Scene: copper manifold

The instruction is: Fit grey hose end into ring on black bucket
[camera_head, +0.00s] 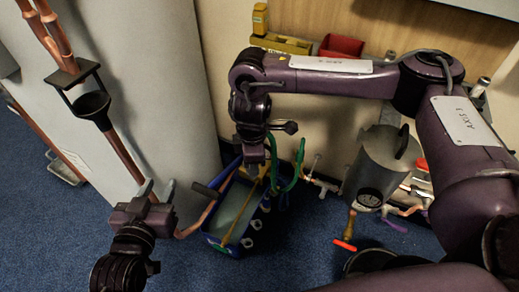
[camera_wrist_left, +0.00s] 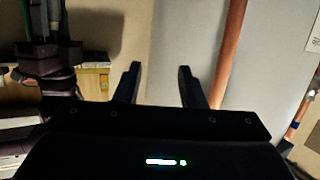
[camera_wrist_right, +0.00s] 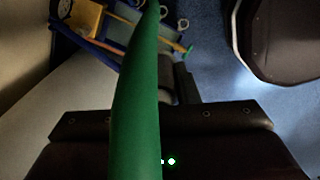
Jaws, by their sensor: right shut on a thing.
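The bucket (camera_head: 212,238) stands on the carpet and looks dark blue rather than black, with a pale inside and a yellow bar across it. Small pale rings (camera_head: 258,223) sit along its right side. In the right wrist view the rings (camera_wrist_right: 182,23) show beyond my right gripper (camera_wrist_right: 168,88). A green hose (camera_wrist_right: 140,95) runs close in front of that camera toward the jaws; its grey end is not clearly visible. My right gripper (camera_head: 255,158) points down above the bucket's far side, shut on the hose. My left gripper (camera_head: 158,191) is open and empty, left of the bucket.
A red bin (camera_head: 342,46) is by the back wall. Blue carpet (camera_head: 60,230) is clear at lower left.

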